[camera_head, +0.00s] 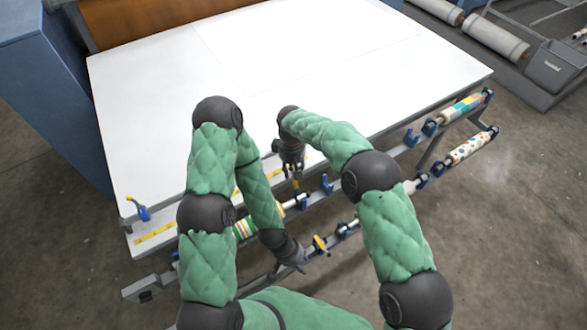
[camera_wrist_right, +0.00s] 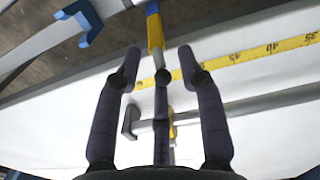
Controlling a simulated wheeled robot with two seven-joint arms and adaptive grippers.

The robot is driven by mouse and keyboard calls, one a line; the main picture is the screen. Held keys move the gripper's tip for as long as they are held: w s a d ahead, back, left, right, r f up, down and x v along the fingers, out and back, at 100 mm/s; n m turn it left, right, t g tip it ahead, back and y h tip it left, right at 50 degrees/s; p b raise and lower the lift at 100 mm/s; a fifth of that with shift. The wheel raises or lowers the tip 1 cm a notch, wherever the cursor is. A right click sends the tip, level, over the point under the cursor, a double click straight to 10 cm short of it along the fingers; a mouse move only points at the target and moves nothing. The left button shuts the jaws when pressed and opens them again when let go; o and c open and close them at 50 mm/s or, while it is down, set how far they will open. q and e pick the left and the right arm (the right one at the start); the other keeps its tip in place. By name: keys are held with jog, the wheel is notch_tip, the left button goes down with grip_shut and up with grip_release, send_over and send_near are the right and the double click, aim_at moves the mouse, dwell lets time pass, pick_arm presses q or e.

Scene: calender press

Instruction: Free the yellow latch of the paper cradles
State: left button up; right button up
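A latch with a yellow handle (camera_head: 296,187) is on the upper paper cradle rail, just below my right gripper (camera_head: 292,165). In the right wrist view, the yellow and blue latch (camera_wrist_right: 155,32) is at the top centre. Its lower end is between the spread fingertips of my right gripper (camera_wrist_right: 160,68), which is open, with no clear contact. Another yellow latch (camera_head: 320,243) is on the lower rail. My left gripper (camera_head: 294,257) is just left of that latch and apart from it; its fingers are too small and dark to judge.
A large white table (camera_head: 330,70) lies behind the rails, with a yellow measuring tape (camera_wrist_right: 255,52) along its edge. Blue cradle brackets (camera_head: 327,184) line the rails. Patterned paper rolls (camera_head: 470,147) rest at the right, and a striped roll (camera_head: 246,228) is by my left forearm.

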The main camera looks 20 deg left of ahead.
jog(key=shift+d, duration=0.1)
notch_tip(320, 180, up, 12)
jog(key=shift+a, duration=0.2)
dwell(0.5)
jog(key=shift+o, duration=0.3)
